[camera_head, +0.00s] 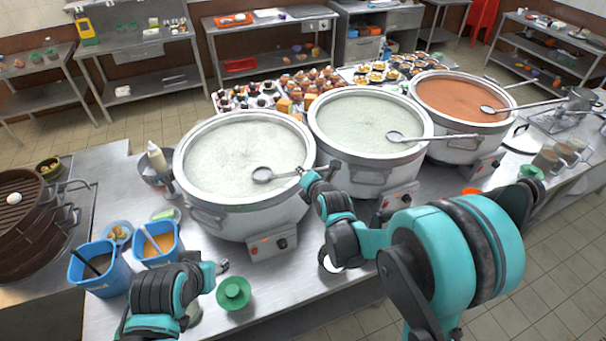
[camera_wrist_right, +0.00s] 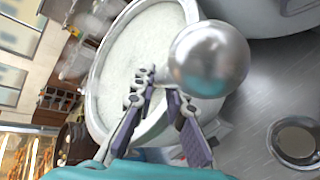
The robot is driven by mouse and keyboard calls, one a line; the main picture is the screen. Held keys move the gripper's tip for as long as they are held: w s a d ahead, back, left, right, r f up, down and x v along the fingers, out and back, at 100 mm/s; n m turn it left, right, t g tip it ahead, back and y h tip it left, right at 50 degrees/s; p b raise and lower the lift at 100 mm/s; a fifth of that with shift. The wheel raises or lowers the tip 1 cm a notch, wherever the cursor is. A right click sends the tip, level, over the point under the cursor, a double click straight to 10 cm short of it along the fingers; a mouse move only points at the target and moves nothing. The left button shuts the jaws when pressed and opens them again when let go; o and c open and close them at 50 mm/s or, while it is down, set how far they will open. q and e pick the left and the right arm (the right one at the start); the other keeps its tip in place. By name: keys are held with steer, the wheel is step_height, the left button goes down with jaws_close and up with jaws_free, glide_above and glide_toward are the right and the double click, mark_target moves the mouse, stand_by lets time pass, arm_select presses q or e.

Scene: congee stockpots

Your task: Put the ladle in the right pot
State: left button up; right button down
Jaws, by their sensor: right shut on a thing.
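My right gripper (camera_head: 304,174) is at the right rim of the left pot (camera_head: 190,185), which holds pale congee. It is shut on a steel ladle (camera_head: 262,175), whose bowl shows over the congee. In the right wrist view the shiny ladle bowl (camera_wrist_right: 208,58) is large beside the fingers (camera_wrist_right: 162,90); its handle is mostly hidden. The middle pot (camera_head: 365,177) holds pale congee. The right pot (camera_head: 455,148) holds orange-red congee, with another ladle (camera_head: 488,109) lying across its rim. My left gripper (camera_head: 222,267) is low by the counter's front; its finger opening is too small to judge.
Another ladle (camera_head: 396,136) lies across the middle pot. Jars and bowls (camera_head: 375,72) crowd behind the pots.

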steer(key=shift+f+b, duration=0.35)
steer(key=shift+b, duration=0.1)
stand_by(0.3)
steer(key=c, duration=1.5)
jaws_free()
steer(key=shift+o, duration=0.2)
steer(key=v, duration=1.2)
